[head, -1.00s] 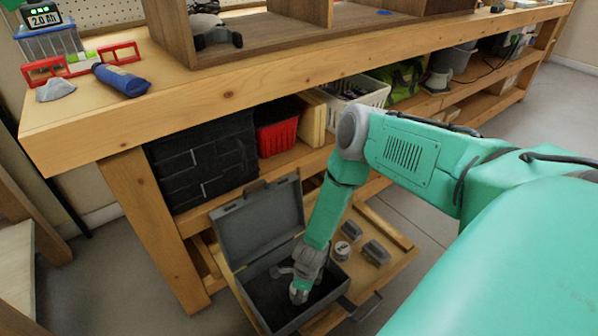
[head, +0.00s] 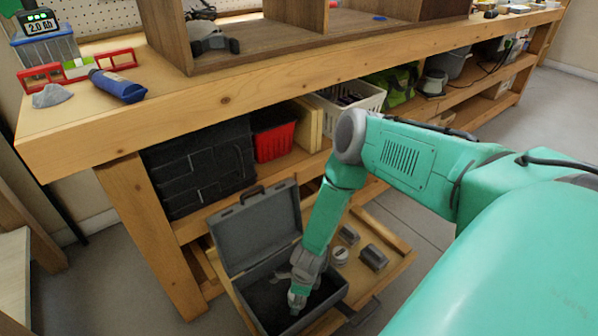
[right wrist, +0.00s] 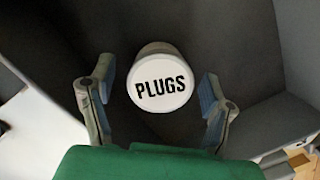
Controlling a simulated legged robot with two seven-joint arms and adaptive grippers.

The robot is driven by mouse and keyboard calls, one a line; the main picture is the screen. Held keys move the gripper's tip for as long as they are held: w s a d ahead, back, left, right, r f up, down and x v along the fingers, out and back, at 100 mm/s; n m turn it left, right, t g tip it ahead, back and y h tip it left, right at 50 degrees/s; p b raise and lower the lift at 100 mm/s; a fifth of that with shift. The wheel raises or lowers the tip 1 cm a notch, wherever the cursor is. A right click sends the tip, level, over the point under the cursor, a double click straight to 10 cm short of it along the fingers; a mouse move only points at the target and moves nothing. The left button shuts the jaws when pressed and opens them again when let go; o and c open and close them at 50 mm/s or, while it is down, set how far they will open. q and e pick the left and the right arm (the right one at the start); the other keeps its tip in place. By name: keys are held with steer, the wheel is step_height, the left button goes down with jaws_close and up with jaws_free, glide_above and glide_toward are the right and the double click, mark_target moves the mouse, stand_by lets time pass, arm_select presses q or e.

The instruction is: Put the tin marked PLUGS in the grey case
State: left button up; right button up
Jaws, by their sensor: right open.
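The tin marked PLUGS (right wrist: 160,82) has a round white lid with black letters. In the right wrist view it stands between the two fingers of my right gripper (right wrist: 158,74), with a gap on each side. The gripper is open and not closed on it. In the head view my right gripper (head: 297,290) reaches down inside the open grey case (head: 250,232), whose lid is raised at the back. The tin is hidden there behind the gripper. Dark grey surfaces surround the tin in the wrist view. My left gripper is not seen.
The case sits on a pulled-out wooden drawer (head: 398,268) below the bench. A round white-topped tin (head: 340,255) and dark-topped containers (head: 373,257) stand right of the case. The bench edge (head: 270,95) overhangs behind. A red bin (head: 273,140) is on the shelf.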

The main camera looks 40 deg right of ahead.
step_height(320, 180, up, 11)
steer(key=s+d, duration=0.1)
steer(key=shift+s, duration=0.15)
steer(key=shift+d, duration=0.1)
stand_by(0.4)
steer(key=s+a+r+n+h, duration=0.1)
steer(key=s+a+r+n, duration=0.3)
steer(key=s+n, duration=0.8)
steer(key=s+a+r+n, duration=0.3)
steer(key=s+r+n, duration=0.2)
steer(key=n, duration=1.2)
step_height(320, 180, up, 18)
steer(key=p, duration=1.8)
steer(key=shift+d+g, duration=0.2)
steer(key=shift+g, duration=0.2)
steer(key=shift+w+f, duration=0.1)
steer(key=shift+f, duration=0.05)
